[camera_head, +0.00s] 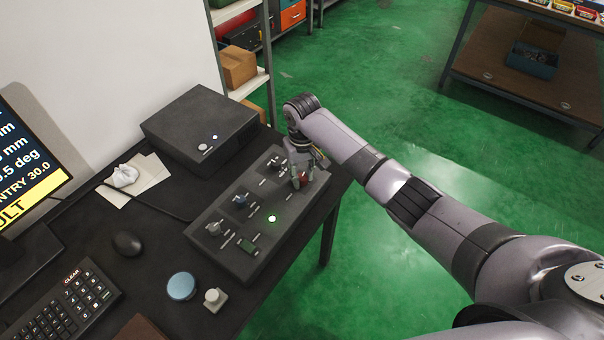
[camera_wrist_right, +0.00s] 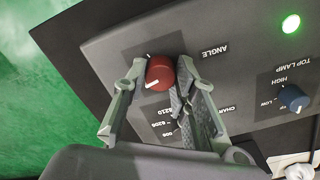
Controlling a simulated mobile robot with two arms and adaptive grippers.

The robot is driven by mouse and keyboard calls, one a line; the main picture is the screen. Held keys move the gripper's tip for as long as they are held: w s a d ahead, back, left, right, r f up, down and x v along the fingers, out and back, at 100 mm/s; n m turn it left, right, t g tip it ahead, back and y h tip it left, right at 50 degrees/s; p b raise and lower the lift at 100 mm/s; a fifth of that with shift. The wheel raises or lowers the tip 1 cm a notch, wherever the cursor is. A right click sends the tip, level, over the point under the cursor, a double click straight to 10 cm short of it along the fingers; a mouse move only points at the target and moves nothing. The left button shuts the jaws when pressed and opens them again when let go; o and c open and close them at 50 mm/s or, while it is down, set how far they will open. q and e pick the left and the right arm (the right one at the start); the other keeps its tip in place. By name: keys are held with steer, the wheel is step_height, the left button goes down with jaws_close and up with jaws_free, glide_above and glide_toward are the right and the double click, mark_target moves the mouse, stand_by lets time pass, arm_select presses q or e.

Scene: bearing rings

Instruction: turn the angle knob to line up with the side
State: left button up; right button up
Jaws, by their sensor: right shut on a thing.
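The angle knob (camera_wrist_right: 159,73) is round and red with a white pointer mark, beside the printed word ANGLE (camera_wrist_right: 214,50) on the grey control panel (camera_wrist_right: 235,72). In the right wrist view the pointer mark faces toward the lower left. My right gripper (camera_wrist_right: 161,68) has one finger on each side of the knob and is shut on it. In the head view the right gripper (camera_head: 301,177) reaches down onto the far right part of the panel (camera_head: 294,221), hiding most of the knob. My left gripper is not in view.
A blue knob (camera_head: 241,200), a grey knob (camera_head: 213,228) and a lit green lamp (camera_head: 272,218) are on the panel. A black box (camera_head: 200,128) stands behind it. A monitor (camera_head: 30,165), mouse (camera_head: 127,244) and keypad (camera_head: 68,308) are left. Green floor lies right.

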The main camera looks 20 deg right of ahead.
jaws_close()
steer(key=n+p, duration=0.1)
steer(key=p, duration=0.1)
steer(key=shift+r+n+p, duration=0.3)
steer(key=shift+r+n, duration=0.05)
steer(key=shift+n, duration=0.05)
steer(key=shift+f+n+p, duration=0.1)
steer(key=shift+n+p, duration=0.55)
steer(key=shift+n, duration=0.35)
steer(key=shift+f+n+p, duration=0.15)
steer(key=shift+n+p, duration=0.15)
steer(key=shift+n, duration=0.5)
steer(key=o, duration=0.9)
jaws_free()
steer(key=shift+c, duration=0.2)
